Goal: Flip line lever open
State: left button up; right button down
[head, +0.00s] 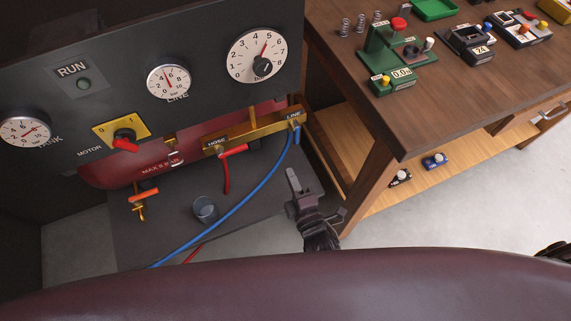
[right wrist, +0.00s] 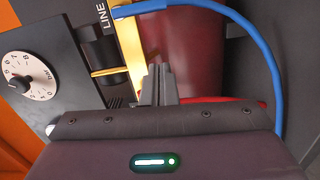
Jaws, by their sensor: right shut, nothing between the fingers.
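The brass manifold (head: 255,132) runs along the lower part of the dark panel, with the LINE label at its right end. A blue lever (head: 297,134) sits under that label, close to the blue hose; its exact position is hard to tell. In the right wrist view the blue lever (right wrist: 140,8) is at the top edge by the LINE label. My right gripper (head: 291,173) is shut and empty, below the LINE end and apart from the lever. Its fingers point up toward the brass in the right wrist view (right wrist: 158,72). My left gripper is not in view.
A red lever (head: 233,151) sits left on the manifold. A red-orange handle (head: 143,195) hangs lower left. The blue hose (head: 235,222) curves down past a small grey cup (head: 205,208). A wooden workbench (head: 440,95) with fixtures stands right.

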jog(key=shift+v, duration=1.3)
jog(key=shift+a, duration=0.1)
jog(key=s+d+f+m+g+h, duration=0.1)
jog(key=s+d+f+m+g, duration=0.3)
jog(key=f, duration=0.5)
jog(key=s+d+f+m+g+h, duration=0.25)
jog(key=d+f, duration=0.25)
jog(key=f, duration=0.3)
jog(key=s+d+f+m+g+h, duration=0.1)
jog(key=s+d+f+m+g, duration=0.3)
jog(key=f, duration=0.5)
jog(key=s+d+f+m+g, duration=0.2)
jog(key=s+f+m+g, duration=0.1)
jog(key=s, duration=0.6)
jog(key=s+d+f+m+g, duration=0.2)
jog(key=s+f, duration=0.4)
jog(key=s, duration=0.3)
jog(key=shift+s+f+m+g, duration=0.25)
jog(key=shift+m+g, duration=0.2)
jog(key=shift+m, duration=0.5)
jog(key=shift+d, duration=0.1)
